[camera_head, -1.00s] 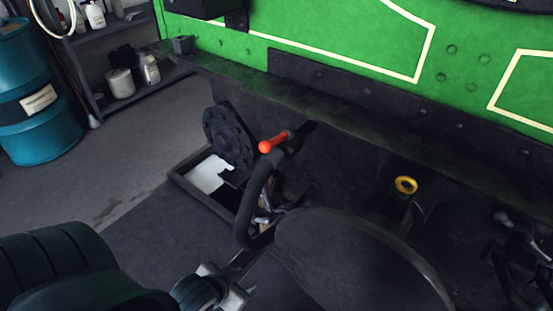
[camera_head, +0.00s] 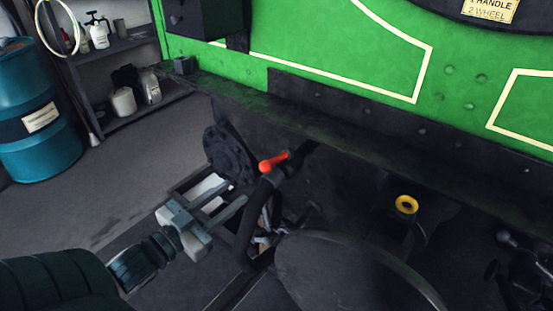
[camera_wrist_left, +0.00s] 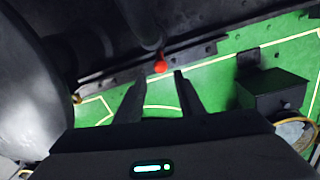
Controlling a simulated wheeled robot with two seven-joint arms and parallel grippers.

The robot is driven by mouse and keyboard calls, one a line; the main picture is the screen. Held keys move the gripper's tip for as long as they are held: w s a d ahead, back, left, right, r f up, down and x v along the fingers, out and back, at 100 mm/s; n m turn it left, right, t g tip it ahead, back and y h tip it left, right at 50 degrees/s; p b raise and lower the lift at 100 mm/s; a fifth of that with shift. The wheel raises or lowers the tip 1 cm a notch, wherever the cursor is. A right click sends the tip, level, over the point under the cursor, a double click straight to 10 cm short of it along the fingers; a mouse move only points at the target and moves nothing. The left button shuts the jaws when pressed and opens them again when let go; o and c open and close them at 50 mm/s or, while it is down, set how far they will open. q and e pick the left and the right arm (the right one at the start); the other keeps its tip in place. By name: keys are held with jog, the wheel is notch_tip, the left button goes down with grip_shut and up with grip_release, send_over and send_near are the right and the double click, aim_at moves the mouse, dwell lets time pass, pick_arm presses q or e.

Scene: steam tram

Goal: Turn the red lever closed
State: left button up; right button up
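The red lever (camera_head: 273,162) is a short red handle on a dark pipe fitting, beside a round black flange. In the head view it points left and slightly down. In the left wrist view its red end (camera_wrist_left: 160,67) shows just beyond and between the fingertips. My left gripper (camera_head: 232,192) is open and empty, below and left of the lever, with its fingers pointing toward it. It also shows open in the left wrist view (camera_wrist_left: 159,77). I see no contact with the lever.
A curved black pipe (camera_head: 249,218) runs down from the lever fitting. A large dark rounded body (camera_head: 350,268) lies to its right. A yellow ring (camera_head: 406,204) stands further right. The dark ledge (camera_head: 330,128) runs above. A blue drum (camera_head: 38,115) stands far left, with open floor between.

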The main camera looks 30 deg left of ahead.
aim_at(277, 157)
dwell(0.4)
